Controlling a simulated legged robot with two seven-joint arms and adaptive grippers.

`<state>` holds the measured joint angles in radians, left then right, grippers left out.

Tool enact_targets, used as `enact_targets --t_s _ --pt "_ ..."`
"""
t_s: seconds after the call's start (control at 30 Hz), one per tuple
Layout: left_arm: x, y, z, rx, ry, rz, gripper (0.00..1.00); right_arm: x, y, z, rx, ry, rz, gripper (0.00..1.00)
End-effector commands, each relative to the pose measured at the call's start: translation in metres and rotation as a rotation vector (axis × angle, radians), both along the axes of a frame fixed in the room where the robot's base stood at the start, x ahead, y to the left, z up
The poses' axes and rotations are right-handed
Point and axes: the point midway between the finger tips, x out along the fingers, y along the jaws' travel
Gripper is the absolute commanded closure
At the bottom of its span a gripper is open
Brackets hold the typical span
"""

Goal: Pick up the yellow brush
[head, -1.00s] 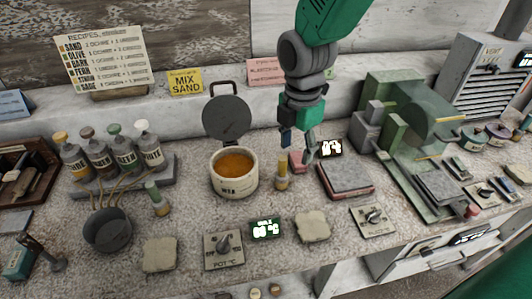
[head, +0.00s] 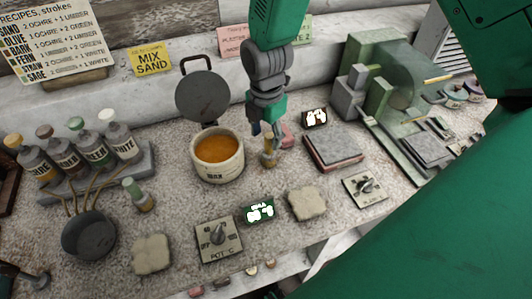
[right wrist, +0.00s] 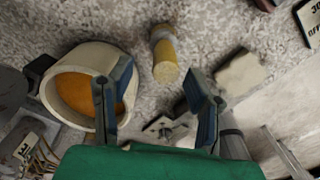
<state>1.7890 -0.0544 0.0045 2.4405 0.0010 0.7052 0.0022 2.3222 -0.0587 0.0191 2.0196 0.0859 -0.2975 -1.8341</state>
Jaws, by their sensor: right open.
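The yellow brush (head: 268,158) stands upright on the speckled counter, just right of the wax pot, its top close to my right gripper. My right gripper (head: 267,130) points down from above, with its fingers behind and around the brush's top in the head view. In the right wrist view the brush (right wrist: 165,62) shows its yellow end, lying ahead of the gap between the spread fingers (right wrist: 158,75). The fingers are open and empty; I cannot tell how far the brush's top reaches between them.
The wax pot (head: 218,169) with orange contents stands close left of the brush. A pale sponge-like pad (head: 306,203) and a small green display (head: 258,211) lie in front. A green machine (head: 378,110) stands further right.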

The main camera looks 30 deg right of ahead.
Motion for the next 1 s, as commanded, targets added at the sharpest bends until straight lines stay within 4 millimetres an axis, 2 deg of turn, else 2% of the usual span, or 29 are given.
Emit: enact_targets --t_s 0.2,0.3,0.57,0.6,0.67,0.7,0.73,1.0 --pt "0.000 0.000 0.004 0.000 0.000 0.000 0.71 0.000 -0.005 -0.035 0.002 0.006 -0.002 0.55" --pt "0.000 0.000 0.004 0.000 0.000 0.000 0.71 0.000 -0.005 -0.045 0.003 0.006 -0.002 0.55" --pt "0.000 0.000 0.004 0.000 0.000 0.000 0.71 -0.001 -0.002 -0.047 0.000 0.002 -0.001 0.55" --pt "0.000 0.000 0.004 0.000 0.000 0.000 0.71 -0.001 -0.002 -0.047 0.000 0.002 -0.001 0.62" --pt "0.000 0.000 0.004 0.000 0.000 0.000 0.71 0.000 -0.001 -0.047 -0.002 0.003 -0.001 0.83" --pt "0.000 0.000 0.004 0.000 0.000 0.000 0.71 0.000 -0.001 -0.047 -0.002 0.003 -0.001 0.97" --pt "0.000 0.000 0.004 0.000 0.000 0.000 0.71 0.000 -0.001 -0.047 -0.002 0.003 -0.001 1.00" --pt "0.000 0.000 0.004 0.000 0.000 0.000 0.71 0.000 -0.003 -0.047 0.001 0.002 -0.002 1.00"
